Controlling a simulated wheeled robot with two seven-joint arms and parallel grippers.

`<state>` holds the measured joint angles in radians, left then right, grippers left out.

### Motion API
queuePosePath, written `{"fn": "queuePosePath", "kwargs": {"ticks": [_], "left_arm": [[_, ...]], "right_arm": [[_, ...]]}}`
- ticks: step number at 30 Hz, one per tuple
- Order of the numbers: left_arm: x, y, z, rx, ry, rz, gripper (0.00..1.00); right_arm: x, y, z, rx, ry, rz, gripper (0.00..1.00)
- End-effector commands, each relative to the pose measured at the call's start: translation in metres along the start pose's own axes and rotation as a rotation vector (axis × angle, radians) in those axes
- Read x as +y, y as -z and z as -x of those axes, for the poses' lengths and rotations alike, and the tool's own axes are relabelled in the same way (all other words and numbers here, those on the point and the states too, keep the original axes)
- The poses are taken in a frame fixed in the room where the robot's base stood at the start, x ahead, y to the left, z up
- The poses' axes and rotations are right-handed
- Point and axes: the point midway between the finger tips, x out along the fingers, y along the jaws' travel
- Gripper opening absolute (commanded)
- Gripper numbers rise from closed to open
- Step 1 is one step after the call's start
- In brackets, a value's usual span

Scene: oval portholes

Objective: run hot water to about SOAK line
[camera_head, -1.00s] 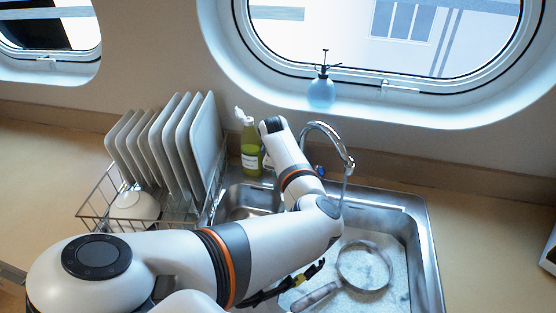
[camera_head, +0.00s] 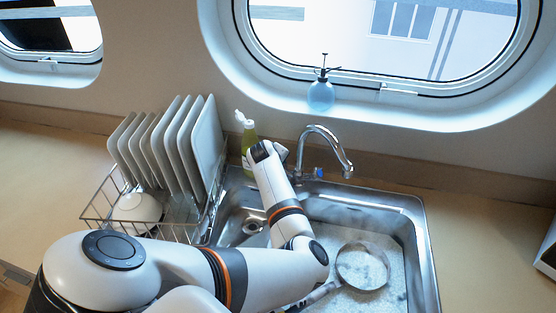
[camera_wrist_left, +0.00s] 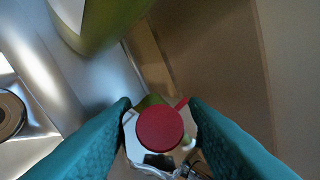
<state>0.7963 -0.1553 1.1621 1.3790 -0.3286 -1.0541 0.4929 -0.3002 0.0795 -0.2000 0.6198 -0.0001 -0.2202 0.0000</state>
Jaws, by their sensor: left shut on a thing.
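My left gripper (camera_wrist_left: 158,104) has its teal fingers on both sides of the red-capped tap handle (camera_wrist_left: 160,128) in the left wrist view, shut on it. In the head view my left arm hides this gripper and handle. The chrome faucet (camera_head: 325,133) arches over the sink, with a blue-marked handle (camera_head: 318,173) at its base. I make out no stream below the spout now. The right basin (camera_head: 408,225) holds cloudy, whitish water around a round pan (camera_head: 362,267). I cannot make out the SOAK line. My right gripper is not in view.
A green soap bottle (camera_head: 248,134) stands behind my left wrist. A dish rack (camera_head: 98,205) with several plates is left of the sink. A blue spray bottle (camera_head: 321,95) stands on the window ledge.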

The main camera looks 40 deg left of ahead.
Motion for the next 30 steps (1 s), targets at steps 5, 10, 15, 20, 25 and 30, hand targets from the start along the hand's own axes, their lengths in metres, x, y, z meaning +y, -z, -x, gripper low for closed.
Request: {"fn": "queuePosePath", "kwargs": {"ticks": [5, 10, 15, 20, 25, 30], "left_arm": [[0.0, 0.0, 0.0, 0.0, 0.001, -0.001, 0.17], [0.0, 0.0, 0.0, 0.001, 0.0, -0.001, 0.49], [0.0, 0.0, 0.0, 0.001, 0.0, 0.0, 0.61], [0.0, 0.0, 0.0, 0.001, -0.001, 0.0, 0.61], [0.0, 0.0, 0.008, 0.0, 0.0, 0.0, 0.61], [0.0, 0.001, 0.034, -0.002, 0.001, 0.001, 0.61]], "right_arm": [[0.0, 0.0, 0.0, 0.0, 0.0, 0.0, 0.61], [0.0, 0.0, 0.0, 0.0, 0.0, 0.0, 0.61], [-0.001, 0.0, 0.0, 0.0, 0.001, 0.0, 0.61], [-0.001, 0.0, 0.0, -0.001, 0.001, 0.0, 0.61], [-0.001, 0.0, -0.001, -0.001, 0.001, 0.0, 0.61], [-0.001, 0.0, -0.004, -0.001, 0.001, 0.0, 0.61]]}}
